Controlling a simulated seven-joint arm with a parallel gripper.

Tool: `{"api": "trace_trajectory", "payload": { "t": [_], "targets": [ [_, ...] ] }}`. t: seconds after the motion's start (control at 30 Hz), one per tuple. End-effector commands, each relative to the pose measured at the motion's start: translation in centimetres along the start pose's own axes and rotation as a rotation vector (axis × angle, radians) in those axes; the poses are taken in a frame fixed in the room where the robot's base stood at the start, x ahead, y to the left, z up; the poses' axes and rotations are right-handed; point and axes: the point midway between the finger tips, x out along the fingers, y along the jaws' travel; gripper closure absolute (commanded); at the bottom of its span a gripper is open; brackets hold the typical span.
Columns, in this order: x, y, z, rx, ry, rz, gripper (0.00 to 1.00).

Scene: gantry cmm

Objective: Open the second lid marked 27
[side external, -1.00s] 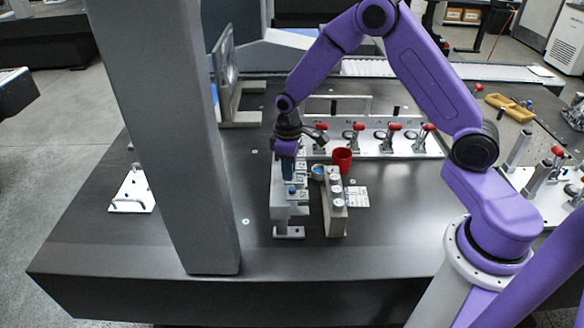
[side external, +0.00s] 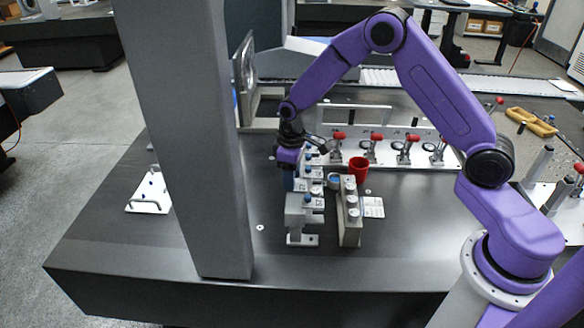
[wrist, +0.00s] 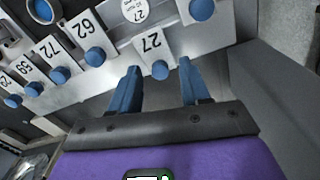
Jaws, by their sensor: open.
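In the wrist view, a lid with a white tag marked 27 (wrist: 153,43) has a blue knob (wrist: 160,70) facing my gripper (wrist: 159,65). The gripper is open, and its two blue fingers are on either side of this knob, with gaps showing. Whether the fingers reach down to knob height is unclear. A round label also marked 27 (wrist: 133,12) sits just above. In the side view my gripper (side external: 288,180) is low at the left side of the grey lid fixture (side external: 301,212). The lid's tag is unreadable there.
Neighbouring blue-knobbed lids include 62 (wrist: 84,29) and 72 (wrist: 48,48); another blue knob (wrist: 202,9) is at upper right. A red cup (side external: 358,168) and a beige block (side external: 350,228) stand right of the fixture. Red-handled clamps (side external: 372,146) line the back. The front table area is clear.

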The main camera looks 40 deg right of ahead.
Motion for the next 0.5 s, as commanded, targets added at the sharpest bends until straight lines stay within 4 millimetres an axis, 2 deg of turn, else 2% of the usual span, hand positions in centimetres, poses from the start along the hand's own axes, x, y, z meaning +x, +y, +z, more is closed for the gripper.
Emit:
{"api": "trace_trajectory", "payload": {
  "t": [0.17, 0.5],
  "targets": [
    [-1.5, 0.0, -0.1, -0.001, 0.004, 0.001, 0.54],
    [-8.4, 0.0, -0.1, 0.000, 0.006, 0.002, 0.54]
  ]
}}
